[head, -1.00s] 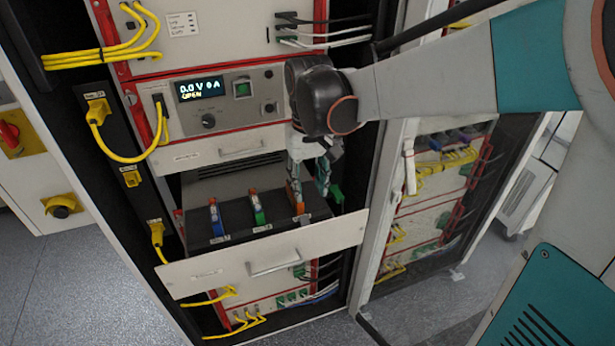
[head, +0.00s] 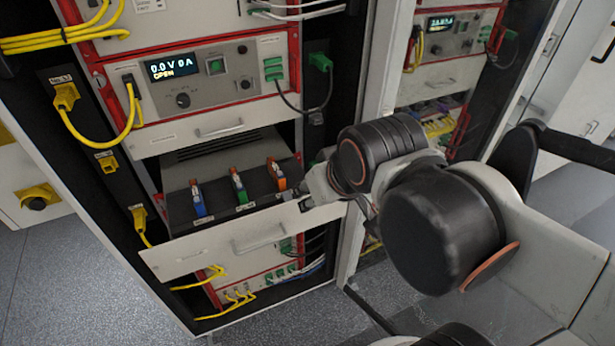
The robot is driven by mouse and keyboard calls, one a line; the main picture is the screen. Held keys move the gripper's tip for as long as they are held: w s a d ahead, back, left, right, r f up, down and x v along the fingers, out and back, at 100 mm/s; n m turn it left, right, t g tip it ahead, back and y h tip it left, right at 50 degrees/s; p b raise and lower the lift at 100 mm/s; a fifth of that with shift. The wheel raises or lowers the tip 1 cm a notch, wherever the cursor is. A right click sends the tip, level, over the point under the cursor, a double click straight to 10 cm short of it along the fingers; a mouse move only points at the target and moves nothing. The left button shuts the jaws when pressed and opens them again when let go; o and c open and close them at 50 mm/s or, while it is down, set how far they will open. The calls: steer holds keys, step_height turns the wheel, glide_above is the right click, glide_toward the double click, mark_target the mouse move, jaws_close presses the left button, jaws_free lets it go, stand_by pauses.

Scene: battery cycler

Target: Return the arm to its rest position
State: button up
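My arm (head: 435,225) reaches in from the right in the head view, bent in front of the cabinet's right post. My gripper (head: 303,205) is near the right end of the open drawer, with little of it showing past the wrist; whether its fingers are open or shut cannot be made out. The open drawer (head: 190,254) holds a dark panel with a blue lever (head: 198,203), a green lever (head: 238,186) and an orange lever (head: 276,176), all standing upright. The gripper is to the right of the orange lever and apart from it.
The cycler unit (head: 215,85) above the drawer reads 0.0 V 0 A and OPEN. A green plug (head: 320,62) with a dark cable sits on the right post. Yellow cables (head: 100,140) hang at the left. Floor (head: 50,285) is clear at the lower left.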

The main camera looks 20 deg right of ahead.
steer(key=shift+s+f, duration=0.1)
steer(key=shift+s, duration=0.05)
step_height(320, 180, down, 14)
steer(key=b, duration=1.4)
steer(key=shift+f, duration=0.15)
steer(key=shift+c, duration=0.3)
